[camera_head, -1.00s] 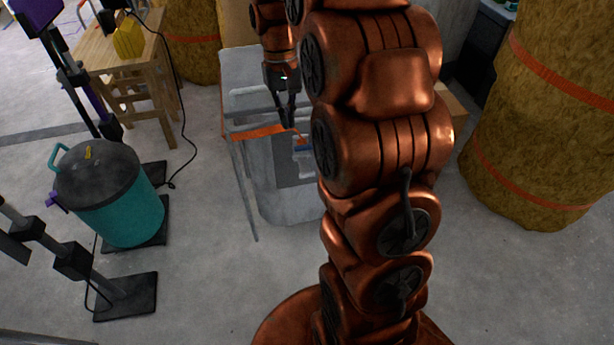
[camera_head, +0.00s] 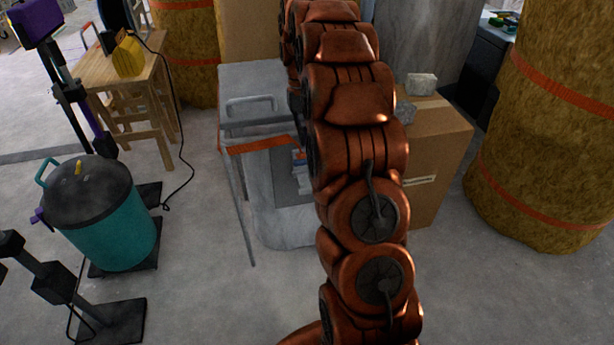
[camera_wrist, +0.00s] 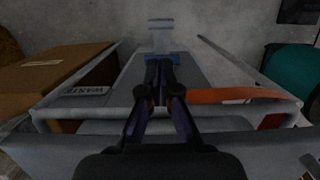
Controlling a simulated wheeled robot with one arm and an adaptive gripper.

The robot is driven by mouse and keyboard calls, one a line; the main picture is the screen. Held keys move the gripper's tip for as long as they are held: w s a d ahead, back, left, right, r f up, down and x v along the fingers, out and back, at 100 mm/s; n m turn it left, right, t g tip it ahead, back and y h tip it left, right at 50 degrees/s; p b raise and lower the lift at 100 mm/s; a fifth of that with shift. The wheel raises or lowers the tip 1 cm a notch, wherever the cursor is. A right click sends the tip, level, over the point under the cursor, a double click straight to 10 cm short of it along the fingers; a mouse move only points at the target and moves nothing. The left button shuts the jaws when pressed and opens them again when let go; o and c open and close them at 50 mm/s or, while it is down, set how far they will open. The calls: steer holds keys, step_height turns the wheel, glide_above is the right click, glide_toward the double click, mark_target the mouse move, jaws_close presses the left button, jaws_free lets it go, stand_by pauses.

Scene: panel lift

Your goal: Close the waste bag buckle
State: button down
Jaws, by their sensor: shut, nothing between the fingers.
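The waste bag is a grey sack (camera_head: 280,232) in a metal frame (camera_head: 240,205), with "WASTE" lettering partly readable in the wrist view. An orange strap (camera_head: 262,144) runs along the frame's top; in the wrist view it (camera_wrist: 232,95) lies right of my fingers. A blue piece (camera_wrist: 180,58) that looks like part of the buckle sits at my fingertips, with a pale grey piece (camera_wrist: 160,28) beyond. My gripper (camera_wrist: 161,68) is shut and empty, over the bag's frame. Whether it touches the blue piece I cannot tell. In the head view my arm hides the gripper.
A cardboard box (camera_head: 432,165) with grey stones on it stands right of the bag. A teal bin (camera_head: 110,230) and dark stands are at left. A wooden stool (camera_head: 125,85) is behind them. Straw-coloured rolls (camera_head: 545,130) stand at right. Floor in front is clear.

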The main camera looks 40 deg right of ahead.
mark_target(308, 189)
steer(key=b+x, duration=0.3)
steer(key=x, duration=1.1)
steer(key=shift+s, duration=0.1)
